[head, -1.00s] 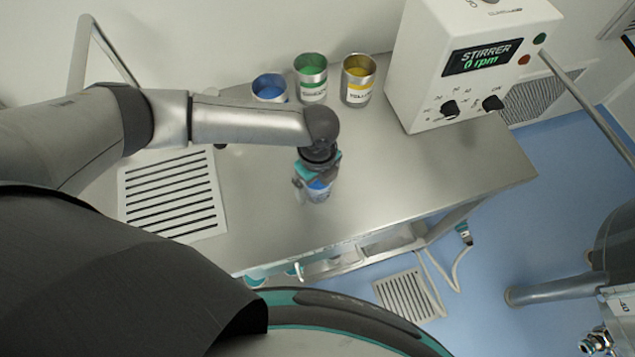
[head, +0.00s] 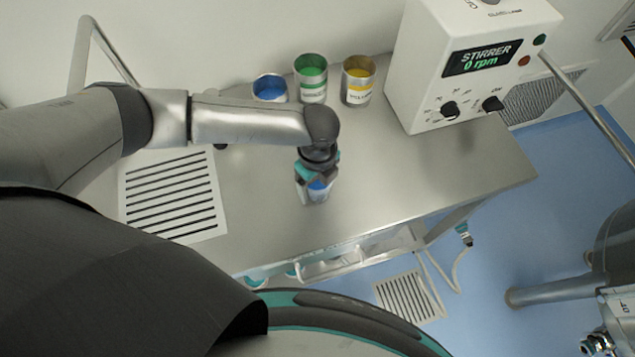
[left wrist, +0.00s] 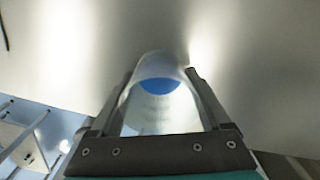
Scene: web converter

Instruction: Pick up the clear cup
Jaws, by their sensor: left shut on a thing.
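The clear cup (head: 316,190) is near the middle of the steel table in the head view, largely covered by my left gripper from above. In the left wrist view the cup (left wrist: 158,98) is see-through, with a blue patch inside or on it, and sits between the two fingers. My left gripper (head: 312,185) is shut on the cup, and its fingers (left wrist: 162,95) lie along both sides of it. I cannot tell whether the cup's base touches the table. My right gripper is not in view.
Blue (head: 270,88), green (head: 312,80) and yellow (head: 358,82) paint cans stand at the table's back. A white stirrer unit (head: 470,70) reading 0 rpm stands right of them. A slotted vent plate (head: 172,195) lies at left.

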